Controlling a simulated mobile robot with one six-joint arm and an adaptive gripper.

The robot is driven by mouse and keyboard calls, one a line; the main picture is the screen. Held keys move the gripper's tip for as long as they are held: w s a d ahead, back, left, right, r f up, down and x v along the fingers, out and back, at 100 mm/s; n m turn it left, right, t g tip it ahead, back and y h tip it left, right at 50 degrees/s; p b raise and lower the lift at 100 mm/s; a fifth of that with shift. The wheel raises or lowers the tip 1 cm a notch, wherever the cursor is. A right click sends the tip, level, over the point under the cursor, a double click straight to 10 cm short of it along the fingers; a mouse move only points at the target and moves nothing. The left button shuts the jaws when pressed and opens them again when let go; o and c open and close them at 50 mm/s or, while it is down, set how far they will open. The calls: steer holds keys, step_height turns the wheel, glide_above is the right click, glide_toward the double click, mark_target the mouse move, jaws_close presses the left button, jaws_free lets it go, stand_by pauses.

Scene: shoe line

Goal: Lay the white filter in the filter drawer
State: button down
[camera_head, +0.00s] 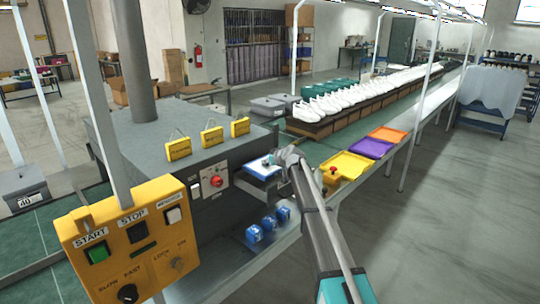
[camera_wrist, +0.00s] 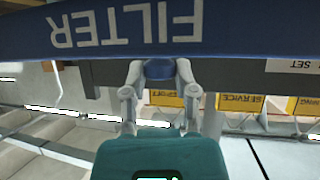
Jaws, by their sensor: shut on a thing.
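The filter drawer (camera_head: 264,178) stands at the grey machine's right side in the head view, with a pale, blue-edged top. In the wrist view its blue front (camera_wrist: 230,30) spans the top and reads FILTER upside down. My gripper (camera_wrist: 160,72) is shut on the blue drawer handle (camera_wrist: 160,68) in the middle of that front. In the head view my gripper (camera_head: 288,156) reaches the drawer from the right. A small white and blue patch shows on the drawer, but I cannot tell whether it is the white filter. The inside of the drawer is hidden in the wrist view.
A grey machine (camera_head: 150,125) carries yellow tags and a red knob (camera_head: 217,182). Several blue pieces (camera_head: 268,223) sit on the ledge below. Yellow (camera_head: 350,166), purple (camera_head: 371,149) and orange (camera_head: 388,134) trays line the conveyor. A yellow control panel (camera_head: 150,260) stands at front left.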

steer(key=shift+s+a+f, duration=0.25)
steer(key=shift+s+f, duration=0.05)
steer(key=shift+f, duration=0.15)
steer(key=shift+c, duration=1.5)
jaws_free()
steer(key=shift+d, duration=0.1)
steer(key=shift+w+d+r+p, duration=0.1)
steer(key=shift+r+p, duration=0.05)
steer(key=shift+p, duration=0.2)
steer(key=shift+p, duration=0.45)
